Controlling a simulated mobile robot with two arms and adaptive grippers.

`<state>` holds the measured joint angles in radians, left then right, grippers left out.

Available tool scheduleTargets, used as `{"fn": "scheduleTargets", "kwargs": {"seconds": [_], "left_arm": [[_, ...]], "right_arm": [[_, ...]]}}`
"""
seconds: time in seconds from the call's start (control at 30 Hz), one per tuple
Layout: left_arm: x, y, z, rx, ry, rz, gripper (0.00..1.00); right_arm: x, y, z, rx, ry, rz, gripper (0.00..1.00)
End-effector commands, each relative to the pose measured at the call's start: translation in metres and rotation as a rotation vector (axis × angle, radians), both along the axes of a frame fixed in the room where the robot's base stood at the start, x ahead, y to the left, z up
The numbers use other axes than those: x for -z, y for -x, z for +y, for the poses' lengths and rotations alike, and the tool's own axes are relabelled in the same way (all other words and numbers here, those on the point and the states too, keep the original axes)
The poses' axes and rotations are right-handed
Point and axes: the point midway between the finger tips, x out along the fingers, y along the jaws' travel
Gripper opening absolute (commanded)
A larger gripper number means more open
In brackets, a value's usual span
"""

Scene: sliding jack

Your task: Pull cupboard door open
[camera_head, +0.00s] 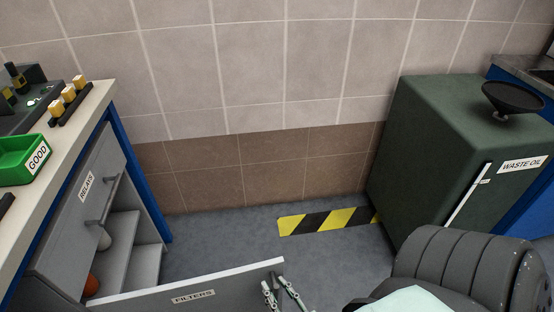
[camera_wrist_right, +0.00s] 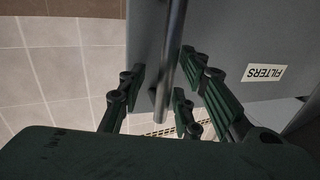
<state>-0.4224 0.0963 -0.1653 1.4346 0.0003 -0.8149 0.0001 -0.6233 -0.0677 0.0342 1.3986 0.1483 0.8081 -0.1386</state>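The grey cupboard door labelled FILTERS (camera_head: 225,287) stands swung out from the cupboard under the bench at the lower left of the head view. The same door fills the upper right of the wrist view (camera_wrist_right: 250,40), its label upside down. Its bar handle (camera_wrist_right: 173,55) runs between the fingers of my right gripper (camera_wrist_right: 165,92). The fingers are spread on both sides of the bar, with gaps visible. In the head view my right gripper (camera_head: 283,293) is at the door's free end, partly cut off. My left gripper is not in view.
The cupboard's shelves (camera_head: 118,255) show an orange item and a pale item. Above is a closed panel labelled RELAYS (camera_head: 85,187). A green WASTE OIL cabinet (camera_head: 440,130) stands right. Floor between is clear, with hazard tape (camera_head: 325,221).

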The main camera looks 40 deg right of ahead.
Motion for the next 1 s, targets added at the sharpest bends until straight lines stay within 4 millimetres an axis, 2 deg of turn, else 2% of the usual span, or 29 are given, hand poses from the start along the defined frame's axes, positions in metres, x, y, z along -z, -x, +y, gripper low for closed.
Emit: {"fn": "scheduleTargets", "kwargs": {"seconds": [0.4,0.5,0.7,1.0], "left_arm": [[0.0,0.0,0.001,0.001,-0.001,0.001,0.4],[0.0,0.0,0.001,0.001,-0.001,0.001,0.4],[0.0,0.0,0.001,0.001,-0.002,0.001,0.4],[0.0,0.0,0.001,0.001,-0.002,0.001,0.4]], "right_arm": [[0.001,0.082,0.014,0.001,-0.001,0.006,0.31],[0.001,0.097,0.016,0.001,-0.001,0.004,0.31],[0.0,0.113,0.019,0.002,0.0,0.001,0.31],[0.0,0.114,0.019,0.002,0.0,0.0,0.31]]}}
